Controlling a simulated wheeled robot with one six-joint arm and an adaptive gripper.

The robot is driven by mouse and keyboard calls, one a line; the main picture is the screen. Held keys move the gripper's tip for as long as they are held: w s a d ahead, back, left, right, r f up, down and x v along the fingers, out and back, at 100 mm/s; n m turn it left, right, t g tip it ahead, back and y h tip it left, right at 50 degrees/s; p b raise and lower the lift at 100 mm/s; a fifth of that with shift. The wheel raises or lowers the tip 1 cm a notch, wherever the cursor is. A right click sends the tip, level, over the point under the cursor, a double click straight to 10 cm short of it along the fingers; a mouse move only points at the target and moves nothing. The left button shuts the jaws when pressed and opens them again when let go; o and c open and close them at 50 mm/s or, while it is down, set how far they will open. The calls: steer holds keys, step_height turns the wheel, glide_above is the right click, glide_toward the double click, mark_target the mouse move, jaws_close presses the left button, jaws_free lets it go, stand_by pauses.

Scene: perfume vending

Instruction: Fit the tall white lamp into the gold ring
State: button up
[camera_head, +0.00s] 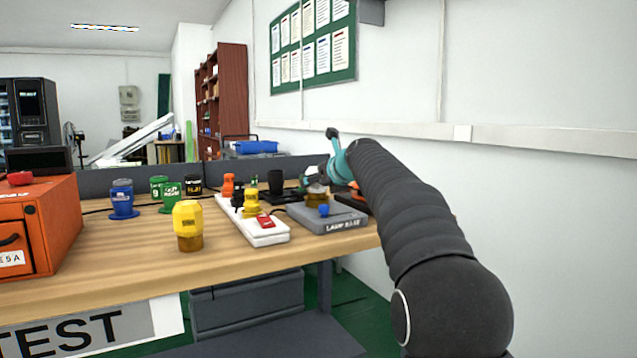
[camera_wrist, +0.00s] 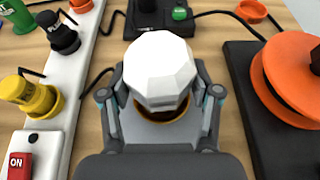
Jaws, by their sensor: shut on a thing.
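The white faceted lamp (camera_wrist: 158,68) is between the two fingers of my gripper (camera_wrist: 160,95) in the wrist view. My gripper is shut on it. The gold ring (camera_wrist: 166,118) shows just below the lamp, with a dark gap inside its near rim. I cannot tell whether the lamp's lower end is inside the ring or just above it. In the head view the gold ring (camera_head: 317,199) sits on the grey lamp base (camera_head: 333,220). My gripper is over that base there, and the lamp is mostly hidden.
A white power strip (camera_wrist: 52,120) with a yellow plug (camera_wrist: 32,97) and red switch lies left of the base. An orange reel (camera_wrist: 290,75) on a black plate stands close on the right. A yellow lamp (camera_head: 188,222) stands at the table's front. An orange cabinet (camera_head: 50,225) is far left.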

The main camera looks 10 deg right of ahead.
steer(key=o, duration=1.3)
steer(key=shift+o, duration=0.2)
steer(key=v, duration=1.2)
steer(key=s+a+f+n+g+h, duration=0.1)
steer(key=s+f+n+g, duration=0.1)
steer(key=s+f+n, duration=0.8)
steer(key=s+a+f+n+g+h, duration=0.1)
steer(key=s+f+n+g, duration=0.1)
steer(key=s+f+n, duration=0.9)
steer(key=s+a+f+n+g+h, duration=0.1)
steer(key=s+f+n+g+h, duration=0.1)
steer(key=s+f+n, duration=0.9)
steer(key=s+g, duration=0.1)
steer(key=s, duration=0.9)
steer(key=shift+n, duration=0.3)
